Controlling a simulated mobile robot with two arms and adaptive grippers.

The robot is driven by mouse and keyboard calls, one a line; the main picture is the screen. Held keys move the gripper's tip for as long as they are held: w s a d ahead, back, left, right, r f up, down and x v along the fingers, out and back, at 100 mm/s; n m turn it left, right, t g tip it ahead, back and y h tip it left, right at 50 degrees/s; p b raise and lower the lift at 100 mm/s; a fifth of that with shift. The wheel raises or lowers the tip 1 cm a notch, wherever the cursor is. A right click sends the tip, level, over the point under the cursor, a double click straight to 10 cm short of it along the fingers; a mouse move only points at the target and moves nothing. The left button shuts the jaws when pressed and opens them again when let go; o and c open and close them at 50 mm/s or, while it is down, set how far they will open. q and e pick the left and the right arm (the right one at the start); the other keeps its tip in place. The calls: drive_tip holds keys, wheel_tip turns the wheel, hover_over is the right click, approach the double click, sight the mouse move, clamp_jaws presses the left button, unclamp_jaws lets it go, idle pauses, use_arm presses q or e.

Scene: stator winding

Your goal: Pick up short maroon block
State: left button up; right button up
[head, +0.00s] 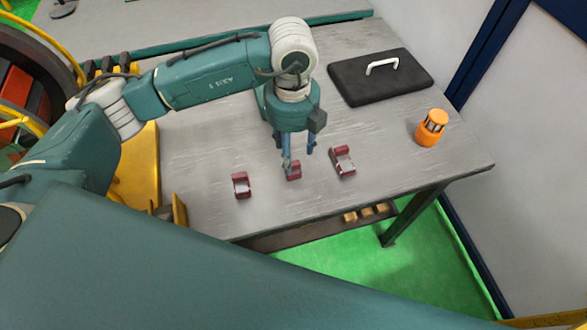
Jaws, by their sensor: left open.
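Three maroon blocks lie in a loose row on the grey table: a left one (241,186), a middle one (294,172) and a right one (343,161). The left and right ones show pale areas in their middles. The right one looks the longest; the middle one is partly hidden, so I cannot tell which is shortest. My left gripper (298,156) points down with its fingers apart, right at the middle block. One finger overlaps that block in the picture; I cannot tell whether they touch. My right gripper is not seen.
The grey table (215,135) has free room around the blocks. A black case (400,85) with a white handle lies at the back right. An orange lantern-like object (431,127) stands near the right edge. Small tan pieces (366,213) sit on a lower shelf.

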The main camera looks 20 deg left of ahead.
sight(293, 165)
use_arm(q)
drive_tip(key=shift+f, duration=0.3)
drive_tip(key=shift+s+f+p, duration=0.15)
drive_tip(key=shift+f+p, duration=0.15)
drive_tip(key=shift+p, duration=0.15)
drive_tip(key=f, duration=0.2)
drive_tip(key=f+p, duration=0.1)
drive_tip(key=shift+s+d+f+p, duration=0.15)
drive_tip(key=shift+d+f+p, duration=0.05)
drive_tip(key=shift+f+p, duration=0.15)
drive_tip(key=shift+f, duration=0.4)
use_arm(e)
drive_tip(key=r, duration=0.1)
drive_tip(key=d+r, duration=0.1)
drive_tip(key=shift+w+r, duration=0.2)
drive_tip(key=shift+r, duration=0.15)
use_arm(q)
drive_tip(key=shift+c, duration=0.5)
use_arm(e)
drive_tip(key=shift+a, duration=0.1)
use_arm(q)
clamp_jaws()
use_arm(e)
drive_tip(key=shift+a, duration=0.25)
